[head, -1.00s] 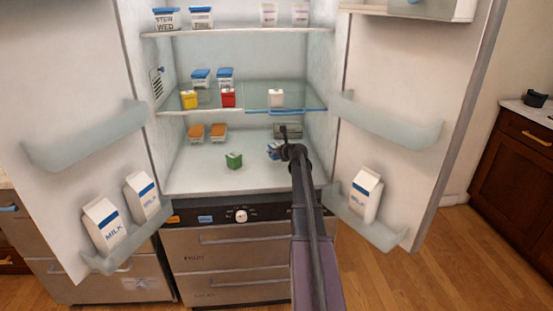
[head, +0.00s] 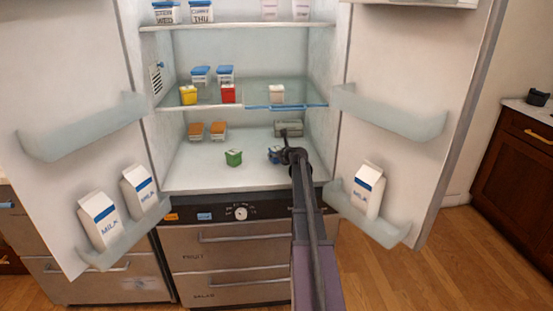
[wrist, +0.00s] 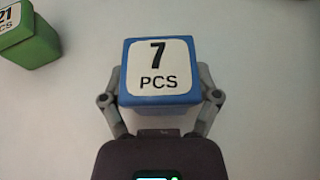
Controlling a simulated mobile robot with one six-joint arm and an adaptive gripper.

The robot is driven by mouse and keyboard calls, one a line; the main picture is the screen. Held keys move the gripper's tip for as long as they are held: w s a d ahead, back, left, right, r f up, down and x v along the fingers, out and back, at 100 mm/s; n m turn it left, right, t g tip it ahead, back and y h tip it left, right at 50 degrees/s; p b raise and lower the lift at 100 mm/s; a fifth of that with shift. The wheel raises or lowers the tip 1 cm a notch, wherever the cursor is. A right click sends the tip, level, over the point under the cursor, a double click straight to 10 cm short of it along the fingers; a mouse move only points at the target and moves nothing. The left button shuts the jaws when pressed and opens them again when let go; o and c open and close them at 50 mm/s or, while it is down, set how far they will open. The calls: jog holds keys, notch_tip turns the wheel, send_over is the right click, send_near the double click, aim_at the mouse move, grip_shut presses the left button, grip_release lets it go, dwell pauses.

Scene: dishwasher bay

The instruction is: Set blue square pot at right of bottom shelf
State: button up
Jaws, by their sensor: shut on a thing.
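The blue square pot (wrist: 160,99) has a white label reading "7 PCS" on top. In the wrist view my gripper (wrist: 160,92) has a finger on each side of it and is shut on it. In the head view the blue pot (head: 273,154) shows only in part behind my gripper (head: 281,156), at the right half of the bottom shelf (head: 200,177). I cannot tell whether it touches the shelf. A green square pot (head: 233,157) stands to its left, also in the wrist view (wrist: 28,38).
Two orange-lidded containers (head: 207,131) stand at the back left of the bottom shelf. A grey box (head: 289,128) is at the back right. Yellow (head: 188,95), red (head: 228,93) and white (head: 276,93) pots stand on the shelf above. The open doors flank the bay.

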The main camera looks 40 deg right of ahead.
jog(key=shift+f, duration=0.15)
jog(key=shift+f, duration=0.1)
jog(key=o, duration=1.1)
jog(key=shift+r, duration=0.25)
jog(key=p+v, duration=0.4)
jog(key=v, duration=0.8)
jog(key=shift+p, duration=0.35)
